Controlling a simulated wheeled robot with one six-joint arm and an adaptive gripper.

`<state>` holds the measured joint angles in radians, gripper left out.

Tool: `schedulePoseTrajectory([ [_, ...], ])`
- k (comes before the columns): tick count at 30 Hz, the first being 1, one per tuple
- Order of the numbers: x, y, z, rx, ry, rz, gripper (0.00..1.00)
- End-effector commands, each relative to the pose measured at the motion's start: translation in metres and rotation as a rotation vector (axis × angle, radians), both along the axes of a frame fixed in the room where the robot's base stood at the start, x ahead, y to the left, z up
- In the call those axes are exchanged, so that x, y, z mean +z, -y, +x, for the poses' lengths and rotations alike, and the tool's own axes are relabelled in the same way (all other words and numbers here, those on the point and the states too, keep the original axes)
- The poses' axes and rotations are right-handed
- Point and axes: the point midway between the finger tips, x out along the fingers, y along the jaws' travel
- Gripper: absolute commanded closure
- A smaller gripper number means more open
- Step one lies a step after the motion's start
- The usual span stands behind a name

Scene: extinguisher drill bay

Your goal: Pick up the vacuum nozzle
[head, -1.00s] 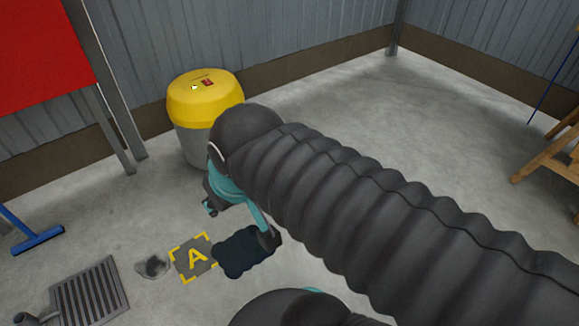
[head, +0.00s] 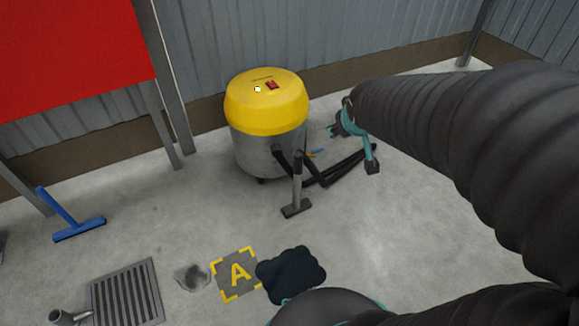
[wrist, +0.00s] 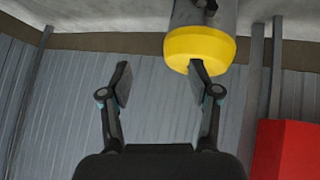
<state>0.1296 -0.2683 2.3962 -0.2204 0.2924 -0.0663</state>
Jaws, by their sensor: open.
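The vacuum nozzle (head: 297,190) is a black upright tube with a flat foot, standing on the concrete floor in front of the vacuum. The vacuum (head: 268,148) is a grey drum with a yellow top and a red switch. A black hose (head: 335,175) runs from it along the floor to the right. My gripper (head: 353,150) is open and empty, right of the nozzle and apart from it. In the wrist view my gripper (wrist: 160,80) has its fingers spread, with the vacuum's yellow top (wrist: 198,45) behind the right finger. I cannot make out the nozzle there.
A dark mat-like patch (head: 291,272) lies beside a yellow-marked A square (head: 236,273). A floor grate (head: 126,293) and a blue squeegee (head: 78,230) are at left. A red panel (head: 70,50) stands by the wall.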

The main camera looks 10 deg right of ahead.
Motion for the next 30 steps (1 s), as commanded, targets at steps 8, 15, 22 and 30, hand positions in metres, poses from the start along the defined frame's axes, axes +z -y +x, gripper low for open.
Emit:
schedulePoseTrajectory([
  [8, -0.063, 0.026, 0.090, 0.119, 0.099, -0.072, 0.38],
  [15, -0.131, 0.035, 0.146, 0.253, 0.195, -0.083, 0.38],
  [22, -0.206, 0.035, 0.176, 0.377, 0.297, -0.037, 0.38],
  [30, -0.295, 0.026, 0.179, 0.496, 0.436, 0.086, 0.38],
])
